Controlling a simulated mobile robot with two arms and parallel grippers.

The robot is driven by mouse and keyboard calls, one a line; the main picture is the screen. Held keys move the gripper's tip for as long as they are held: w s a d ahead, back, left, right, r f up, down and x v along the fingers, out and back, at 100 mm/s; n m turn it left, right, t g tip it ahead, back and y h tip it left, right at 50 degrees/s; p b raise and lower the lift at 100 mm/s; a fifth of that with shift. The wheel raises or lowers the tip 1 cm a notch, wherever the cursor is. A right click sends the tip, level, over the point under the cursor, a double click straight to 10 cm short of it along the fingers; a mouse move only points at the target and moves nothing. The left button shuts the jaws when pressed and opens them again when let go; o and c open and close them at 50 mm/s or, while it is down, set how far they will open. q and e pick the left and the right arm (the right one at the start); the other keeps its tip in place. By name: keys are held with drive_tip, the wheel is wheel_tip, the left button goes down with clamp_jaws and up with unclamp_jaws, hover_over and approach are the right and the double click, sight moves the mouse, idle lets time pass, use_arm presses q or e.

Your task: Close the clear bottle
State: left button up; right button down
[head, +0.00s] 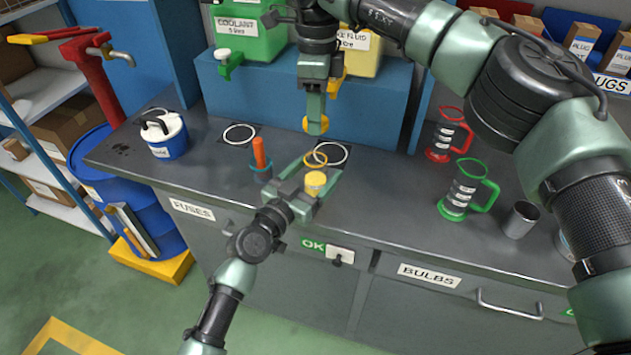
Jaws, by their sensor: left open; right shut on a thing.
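My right gripper (316,98) points down above the bench and is shut on a small yellow piece (316,125), which looks like a cap. My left gripper (318,188) is open above the bench's front part. A small yellow cylinder (315,180) shows between its fingers; I cannot tell whether they touch it. It may be the top of the clear bottle, whose body is hidden or not plain to see. The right gripper is above and behind this cylinder, clearly apart from it in the picture.
A yellow ring (315,159) and a white ring (343,148) show behind the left gripper. Coolant (237,45) and brake fluid (362,62) jugs stand on the blue shelf. Red (441,140) and green (460,192) measuring jugs stand right.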

use_arm(q)
clamp_jaws()
use_arm(e)
drive_tip(key=shift+f, duration=2.45)
drive_tip(key=shift+f, duration=0.9)
drive_tip(key=shift+f, duration=0.55)
